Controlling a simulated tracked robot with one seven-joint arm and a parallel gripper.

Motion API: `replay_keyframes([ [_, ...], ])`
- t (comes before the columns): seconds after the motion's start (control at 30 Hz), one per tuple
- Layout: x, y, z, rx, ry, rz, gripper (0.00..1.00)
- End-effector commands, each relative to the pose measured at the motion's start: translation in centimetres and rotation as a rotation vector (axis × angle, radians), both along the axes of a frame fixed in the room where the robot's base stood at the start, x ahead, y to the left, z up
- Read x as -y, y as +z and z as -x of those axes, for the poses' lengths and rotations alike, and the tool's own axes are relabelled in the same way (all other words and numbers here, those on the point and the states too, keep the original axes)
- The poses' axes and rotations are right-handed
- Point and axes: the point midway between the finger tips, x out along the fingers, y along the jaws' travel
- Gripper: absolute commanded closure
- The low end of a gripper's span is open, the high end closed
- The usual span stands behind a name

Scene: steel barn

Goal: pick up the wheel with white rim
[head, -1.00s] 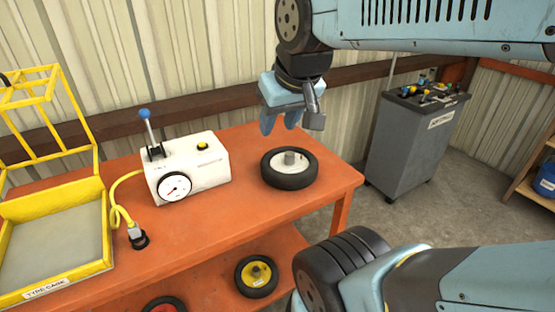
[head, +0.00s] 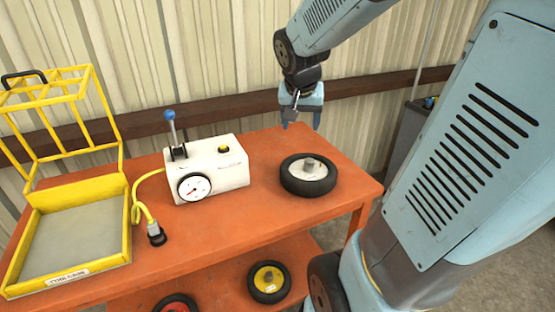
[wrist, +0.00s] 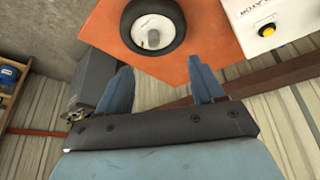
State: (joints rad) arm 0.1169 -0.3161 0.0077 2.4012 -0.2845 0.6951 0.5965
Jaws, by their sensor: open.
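The wheel with white rim (head: 308,175) lies flat on the orange table's top, near its right end. It has a black tyre and a grey hub standing up in the middle. In the wrist view the wheel (wrist: 151,22) shows at the top, partly cut off by the frame edge. My gripper (head: 300,124) is open and empty. It hangs above and behind the wheel, apart from it. In the wrist view its two blue fingers (wrist: 163,82) are spread, with the wheel beyond their tips.
A white inflator box (head: 215,172) with a gauge and blue-knobbed lever stands left of the wheel. A yellow cage (head: 122,215) is at far left. Yellow-rimmed (head: 268,280) and red-rimmed (head: 178,303) wheels lie on the lower shelf. A grey cabinet (head: 408,133) stands right.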

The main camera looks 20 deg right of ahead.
Motion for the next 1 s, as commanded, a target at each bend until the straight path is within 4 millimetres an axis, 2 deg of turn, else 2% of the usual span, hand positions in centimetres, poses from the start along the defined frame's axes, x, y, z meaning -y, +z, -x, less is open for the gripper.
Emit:
replay_keyframes([
  [0.2, 3.1, -4.3, -4.5, -0.014, -0.171, -0.006, 0.33],
  [0.4, 5.5, -8.2, -7.7, -0.013, -0.299, -0.019, 0.33],
  [0.6, 6.8, -10.7, -9.2, -0.012, -0.369, -0.03, 0.33],
  [0.77, 7.2, -11.7, -9.7, -0.009, -0.387, -0.034, 0.33],
  [1.0, 8.2, -14.7, -10.4, -0.011, -0.388, -0.034, 0.33],
])
